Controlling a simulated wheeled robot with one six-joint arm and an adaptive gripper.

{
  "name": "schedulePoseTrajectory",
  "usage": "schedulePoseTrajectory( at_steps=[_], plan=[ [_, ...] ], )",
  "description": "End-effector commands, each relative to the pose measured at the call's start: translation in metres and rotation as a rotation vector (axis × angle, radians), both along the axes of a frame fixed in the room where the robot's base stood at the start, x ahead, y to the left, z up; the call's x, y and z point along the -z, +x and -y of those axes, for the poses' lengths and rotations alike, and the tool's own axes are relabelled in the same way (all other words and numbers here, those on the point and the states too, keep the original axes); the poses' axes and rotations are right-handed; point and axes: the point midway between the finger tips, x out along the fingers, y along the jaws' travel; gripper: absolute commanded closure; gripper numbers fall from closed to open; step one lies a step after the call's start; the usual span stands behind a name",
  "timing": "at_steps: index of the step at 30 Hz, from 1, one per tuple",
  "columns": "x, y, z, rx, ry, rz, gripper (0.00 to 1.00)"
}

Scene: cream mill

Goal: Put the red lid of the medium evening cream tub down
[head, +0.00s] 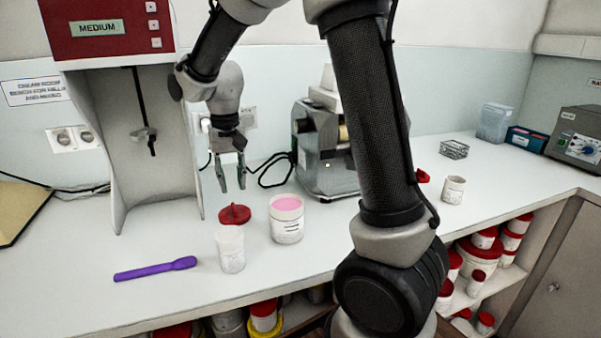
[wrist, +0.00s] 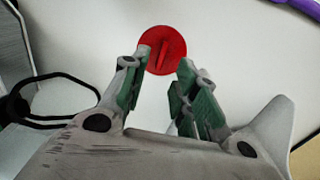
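A red lid (head: 234,214) with a raised ridge on top lies on the white bench, left of an open white tub (head: 287,228) of pink cream. My gripper (head: 230,186) is above the lid, fingers pointing down, open and empty. In the wrist view the lid (wrist: 163,50) shows beyond and between the spread green-padded fingertips (wrist: 163,72), apart from them as far as I can see. The tub's label is too small to read.
A translucent white cup (head: 230,248) stands in front of the lid, and a purple spatula (head: 156,269) lies to the left. A grey machine (head: 325,150) stands behind the tub. A red-topped mixer reading MEDIUM (head: 100,28) rises at the left.

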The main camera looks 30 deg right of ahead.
Motion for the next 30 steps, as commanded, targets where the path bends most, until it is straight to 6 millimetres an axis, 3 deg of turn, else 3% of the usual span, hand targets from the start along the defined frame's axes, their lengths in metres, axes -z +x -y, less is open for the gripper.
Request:
schedulePoseTrajectory(
  at_steps=[5,9,13,18,24,30],
  plan=[
    [-0.043,-0.035,0.036,-0.024,0.017,0.068,0.71],
    [-0.081,-0.091,0.078,-0.067,0.024,0.154,0.71],
    [-0.101,-0.148,0.109,-0.108,0.014,0.233,0.71],
    [-0.105,-0.209,0.134,-0.153,-0.012,0.318,0.71],
    [-0.1,-0.243,0.144,-0.183,-0.034,0.365,0.71],
    [-0.099,-0.247,0.145,-0.188,-0.037,0.369,0.71]
  ],
)
